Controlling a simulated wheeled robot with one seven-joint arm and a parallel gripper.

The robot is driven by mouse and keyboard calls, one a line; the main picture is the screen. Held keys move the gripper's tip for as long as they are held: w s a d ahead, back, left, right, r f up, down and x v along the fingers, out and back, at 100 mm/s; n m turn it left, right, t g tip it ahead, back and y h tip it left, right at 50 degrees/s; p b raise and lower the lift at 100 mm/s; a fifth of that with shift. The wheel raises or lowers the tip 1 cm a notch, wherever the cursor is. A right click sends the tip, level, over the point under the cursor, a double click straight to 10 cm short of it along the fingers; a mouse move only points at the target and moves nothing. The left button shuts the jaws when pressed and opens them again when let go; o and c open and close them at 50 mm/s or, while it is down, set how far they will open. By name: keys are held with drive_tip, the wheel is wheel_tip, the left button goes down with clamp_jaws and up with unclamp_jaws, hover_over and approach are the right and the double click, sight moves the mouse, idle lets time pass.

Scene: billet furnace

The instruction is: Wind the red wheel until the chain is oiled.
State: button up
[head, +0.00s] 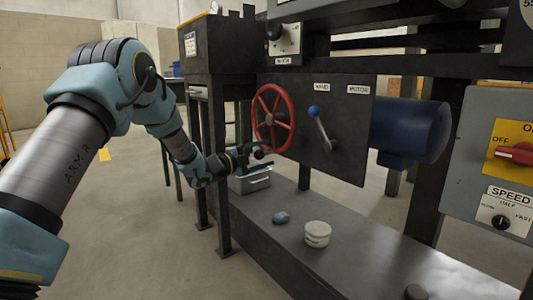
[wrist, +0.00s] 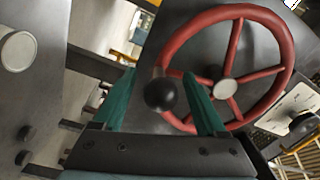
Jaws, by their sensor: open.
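The red wheel (head: 273,118) is a spoked handwheel on the dark machine panel, left of a blue-knobbed lever (head: 318,120). In the wrist view the wheel (wrist: 251,14) shows large, with a grey hub and a black ball knob (wrist: 160,95) at its rim. My gripper (head: 262,155) is at the lower left of the wheel. In the wrist view its green fingers (wrist: 157,75) are open and apart, with the black knob seen between them. I cannot tell whether either finger touches the knob. The chain is not clearly visible.
A dark bench (head: 280,225) carries a white round tin (head: 317,234), a small grey-blue lump (head: 281,217) and a grey box (head: 250,181) below my gripper. A blue motor (head: 412,130) and a control box with a red switch (head: 515,153) stand to the right.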

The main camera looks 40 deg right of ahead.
drive_tip(key=a+p, duration=0.2)
drive_tip(key=a, duration=0.7)
drive_tip(key=shift+w+a+f, duration=0.15)
drive_tip(key=shift+w+a, duration=0.05)
